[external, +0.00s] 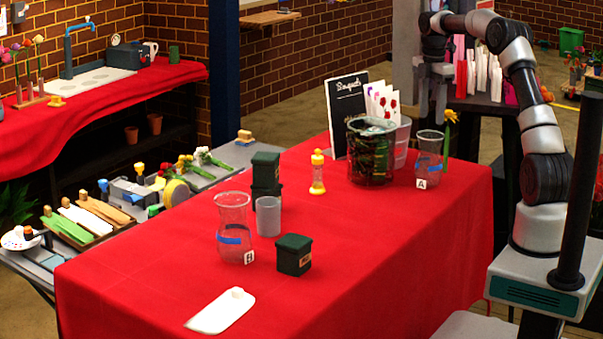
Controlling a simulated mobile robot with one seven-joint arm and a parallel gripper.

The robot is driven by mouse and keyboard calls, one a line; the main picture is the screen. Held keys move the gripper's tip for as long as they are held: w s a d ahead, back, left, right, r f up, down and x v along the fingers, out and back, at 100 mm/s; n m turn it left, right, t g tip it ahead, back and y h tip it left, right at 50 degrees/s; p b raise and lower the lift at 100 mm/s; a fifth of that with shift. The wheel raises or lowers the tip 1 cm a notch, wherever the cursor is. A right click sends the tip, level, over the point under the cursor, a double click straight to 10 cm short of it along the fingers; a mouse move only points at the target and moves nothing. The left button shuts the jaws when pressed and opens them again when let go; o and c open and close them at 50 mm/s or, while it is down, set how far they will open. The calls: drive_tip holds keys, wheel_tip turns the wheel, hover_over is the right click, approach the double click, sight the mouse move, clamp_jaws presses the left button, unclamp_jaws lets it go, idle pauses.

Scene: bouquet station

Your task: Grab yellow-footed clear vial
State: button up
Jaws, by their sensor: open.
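A small clear vial (317,177) with a yellow foot and a yellow top stands upright near the middle of the red-covered table. My gripper (432,117) points down at the back right, above the far end of the table and near the glass vase marked A (429,160). Its two fingers are apart with nothing visible between them. It is well to the right of the vial and higher, not touching it.
Left are stacked dark green boxes (266,175), a grey cup (268,216) and vase B (233,228). A yellow flower (449,130) rises by vase A. The table's right front is clear.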

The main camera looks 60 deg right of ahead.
wheel_tip(320, 180, up, 3)
drive_tip(key=m+t+b, duration=0.1)
drive_tip(key=m+t, duration=0.6)
drive_tip(key=m, duration=0.6)
hover_over(322, 168)
drive_tip(key=s, duration=0.8)
wheel_tip(322, 168, down, 7)
drive_tip(key=x, duration=1.1)
drive_tip(key=shift+d+f+p, duration=0.1)
drive_tip(key=shift+f+p, duration=0.25)
drive_tip(key=shift+p+x, duration=0.45)
drive_tip(key=shift+x, duration=2.3)
drive_tip(key=shift+r, duration=0.1)
clamp_jaws()
